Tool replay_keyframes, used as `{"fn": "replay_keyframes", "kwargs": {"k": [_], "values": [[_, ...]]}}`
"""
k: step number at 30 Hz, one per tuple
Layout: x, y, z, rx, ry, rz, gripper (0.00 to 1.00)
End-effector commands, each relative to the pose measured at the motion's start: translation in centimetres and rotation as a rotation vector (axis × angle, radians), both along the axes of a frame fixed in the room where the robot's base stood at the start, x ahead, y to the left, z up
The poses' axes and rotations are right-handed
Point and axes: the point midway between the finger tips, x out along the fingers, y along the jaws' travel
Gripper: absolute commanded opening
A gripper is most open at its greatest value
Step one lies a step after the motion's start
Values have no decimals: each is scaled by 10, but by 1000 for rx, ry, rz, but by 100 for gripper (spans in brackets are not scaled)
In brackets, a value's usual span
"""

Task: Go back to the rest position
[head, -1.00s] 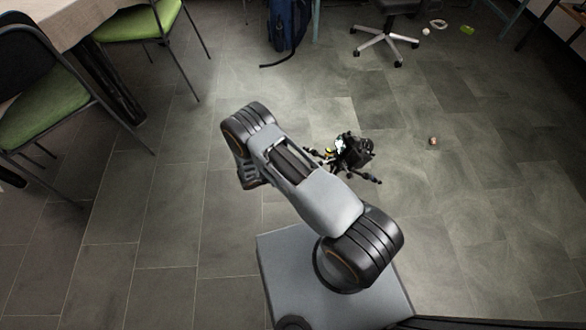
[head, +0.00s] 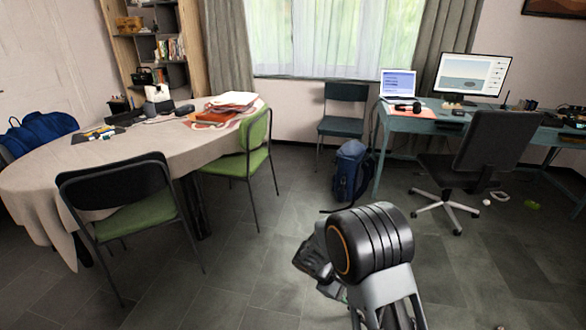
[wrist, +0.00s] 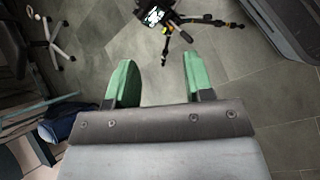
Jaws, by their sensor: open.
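My gripper (wrist: 158,62) shows in the wrist view with its two green fingers wide apart. It is open, with nothing between the fingers. In the head view my arm rises from the bottom edge, right of the middle, and the gripper's fingers cannot be made out there. A small black tripod (wrist: 168,18) with yellow bits and spread legs stands on the floor. It is at the top of the wrist view, beyond the fingertips and apart from them. The tripod is not visible in the head view.
A cloth-covered table (head: 155,150) with green chairs (head: 145,212) stands at left. A blue backpack (head: 350,172) is by the far desk (head: 415,123), with an office chair (head: 488,150) at right. Tiled floor (head: 240,265) is open before me.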

Motion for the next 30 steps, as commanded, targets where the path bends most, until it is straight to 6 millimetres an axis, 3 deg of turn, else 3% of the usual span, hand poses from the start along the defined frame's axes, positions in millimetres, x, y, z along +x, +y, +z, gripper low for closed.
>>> {"fn": "replay_keyframes", "kwargs": {"k": [1,6,12,15,21,30], "values": [[-6,-4,57,54,-54,-65,48],[-37,-12,173,243,-217,-277,48],[-79,-13,285,467,-416,-486,48],[-98,-12,326,565,-504,-565,48],[-124,-7,378,710,-634,-670,48],[-136,-1,398,788,-700,-718,48]]}}
